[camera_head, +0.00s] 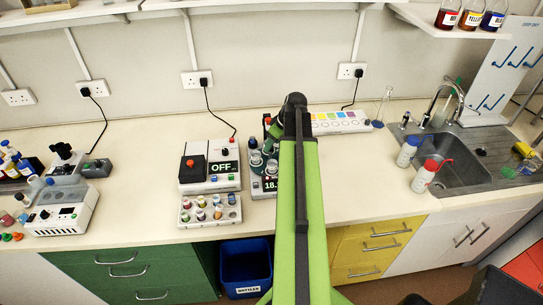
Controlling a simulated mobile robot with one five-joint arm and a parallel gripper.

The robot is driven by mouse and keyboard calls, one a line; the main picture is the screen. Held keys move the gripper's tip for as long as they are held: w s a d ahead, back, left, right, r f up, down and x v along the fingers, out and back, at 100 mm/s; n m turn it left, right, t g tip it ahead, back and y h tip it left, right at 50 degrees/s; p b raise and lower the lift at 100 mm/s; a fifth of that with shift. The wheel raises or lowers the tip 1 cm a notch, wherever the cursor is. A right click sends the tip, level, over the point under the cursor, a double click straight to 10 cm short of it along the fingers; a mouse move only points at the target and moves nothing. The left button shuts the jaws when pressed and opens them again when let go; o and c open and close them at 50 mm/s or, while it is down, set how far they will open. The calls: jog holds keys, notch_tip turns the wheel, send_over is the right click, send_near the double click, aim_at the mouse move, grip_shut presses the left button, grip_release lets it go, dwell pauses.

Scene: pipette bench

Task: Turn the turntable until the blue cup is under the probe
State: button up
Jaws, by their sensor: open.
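I cannot make out which cup is blue, nor pick out the probe for certain; my arm covers the right side of this device. My arm rises from the bottom of the picture to a black joint above the bench. A green part beside that joint hangs over the device. My gripper's fingers are hidden.
A box with a red button and an "OFF" display (210,166) stands left of the device, with a vial rack (210,210) in front. Bottles (408,151) stand by the sink (460,165) at right. A white instrument (62,213) is at left. Bench between arm and bottles is clear.

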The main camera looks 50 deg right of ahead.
jog(key=shift+b+x, duration=0.3)
jog(key=shift+x, duration=0.65)
jog(key=shift+c, duration=0.5)
grip_shut()
jog(key=shift+r, duration=0.1)
jog(key=shift+a, duration=0.15)
